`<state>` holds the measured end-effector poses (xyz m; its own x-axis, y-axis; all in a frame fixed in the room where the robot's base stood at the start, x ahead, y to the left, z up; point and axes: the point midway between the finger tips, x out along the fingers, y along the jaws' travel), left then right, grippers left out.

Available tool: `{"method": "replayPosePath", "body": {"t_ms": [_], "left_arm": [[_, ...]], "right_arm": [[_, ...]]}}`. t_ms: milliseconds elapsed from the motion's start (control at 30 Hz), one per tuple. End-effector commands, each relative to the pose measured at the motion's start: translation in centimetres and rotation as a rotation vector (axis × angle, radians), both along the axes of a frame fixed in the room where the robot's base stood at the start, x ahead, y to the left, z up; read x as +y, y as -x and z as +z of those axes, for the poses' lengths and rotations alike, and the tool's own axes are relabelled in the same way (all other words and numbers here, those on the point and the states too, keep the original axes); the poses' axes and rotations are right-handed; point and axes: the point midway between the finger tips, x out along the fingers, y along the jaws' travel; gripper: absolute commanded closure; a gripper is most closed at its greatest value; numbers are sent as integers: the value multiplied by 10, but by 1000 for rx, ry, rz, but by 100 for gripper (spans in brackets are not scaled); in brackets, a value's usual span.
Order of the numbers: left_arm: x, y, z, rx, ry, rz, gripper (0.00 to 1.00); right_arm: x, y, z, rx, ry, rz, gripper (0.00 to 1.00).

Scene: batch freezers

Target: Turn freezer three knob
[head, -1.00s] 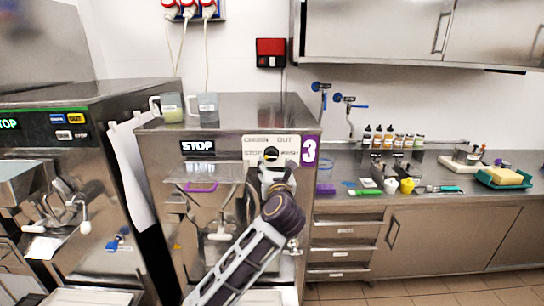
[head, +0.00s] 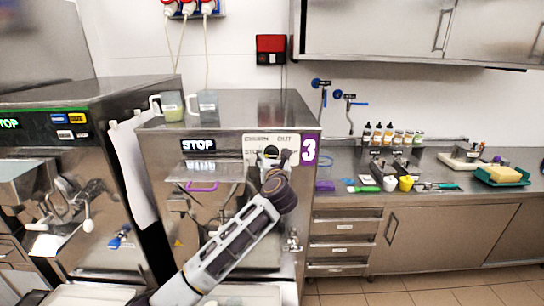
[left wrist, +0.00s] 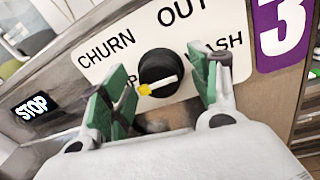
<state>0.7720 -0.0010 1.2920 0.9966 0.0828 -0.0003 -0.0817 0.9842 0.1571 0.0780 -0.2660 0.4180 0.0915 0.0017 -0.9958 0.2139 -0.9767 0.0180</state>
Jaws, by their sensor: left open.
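Freezer three (head: 218,140) is the steel machine with the purple "3" label (head: 309,151). Its black round knob (left wrist: 159,72) sits on a white plate (left wrist: 100,46) marked CHURN, OUT and WASH, with a fourth word partly hidden. A pale bar with a yellow tip crosses the knob, the tip at its lower left in the left wrist view. My left gripper (left wrist: 165,90) is open, its green-padded fingers on either side of the knob; I cannot tell whether they touch it. In the head view, my left gripper (head: 271,163) covers part of the knob and plate. My right gripper is not in view.
A STOP label (head: 198,145) is left of the plate. Two mugs (head: 172,106) stand on freezer three. Another freezer (head: 62,150) stands to the left. A counter (head: 430,184) with bottles, cups and a sponge extends to the right.

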Motion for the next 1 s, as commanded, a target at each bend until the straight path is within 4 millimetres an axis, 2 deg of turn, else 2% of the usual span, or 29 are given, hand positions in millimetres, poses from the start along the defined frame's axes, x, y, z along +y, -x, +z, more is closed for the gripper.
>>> {"method": "replayPosePath", "body": {"t_ms": [267, 600, 1000], "left_arm": [[0, 0, 0, 0, 0, 0, 40], [0, 0, 0, 0, 0, 0, 83], [0, 0, 0, 0, -3, 0, 84]], "right_arm": [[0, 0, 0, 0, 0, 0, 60], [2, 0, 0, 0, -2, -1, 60], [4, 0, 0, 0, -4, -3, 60]]}}
